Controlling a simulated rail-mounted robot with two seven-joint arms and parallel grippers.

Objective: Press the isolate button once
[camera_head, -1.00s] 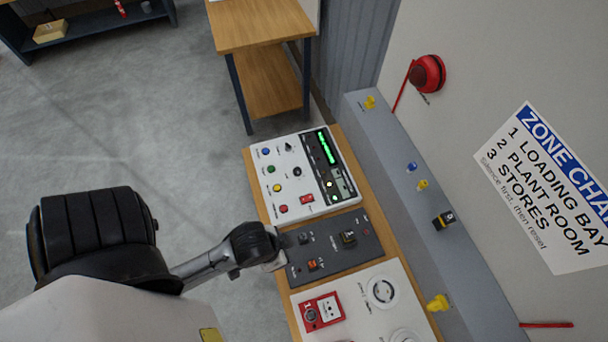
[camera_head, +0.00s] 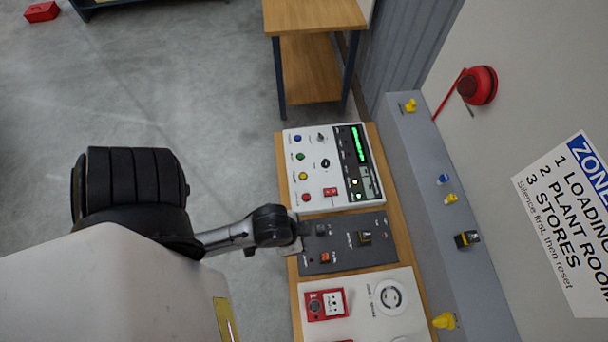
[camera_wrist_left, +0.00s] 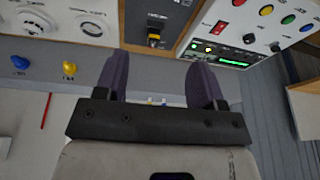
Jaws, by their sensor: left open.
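A white control panel (camera_head: 312,166) lies on the wooden bench, with a blue button (camera_head: 297,138), green button (camera_head: 299,156), yellow button (camera_head: 303,176) and red button (camera_head: 305,197) down its left side. Below it, a dark grey panel (camera_head: 343,257) carries an orange-lit switch (camera_head: 325,257) and a black-and-yellow knob (camera_head: 365,237). The captions are too small to read, so I cannot tell which control is isolate. My left gripper (camera_head: 300,236) is at the grey panel's left edge, mostly hidden by its wrist. In the left wrist view its fingers (camera_wrist_left: 160,80) are apart and empty. My right gripper is out of view.
A white board (camera_head: 358,305) with a red call point (camera_head: 326,304) and round detectors adjoins the grey panel. A grey ledge (camera_head: 425,200) with small coloured knobs runs along the right. A red wall sounder (camera_head: 481,85) is above. Open floor lies to the left.

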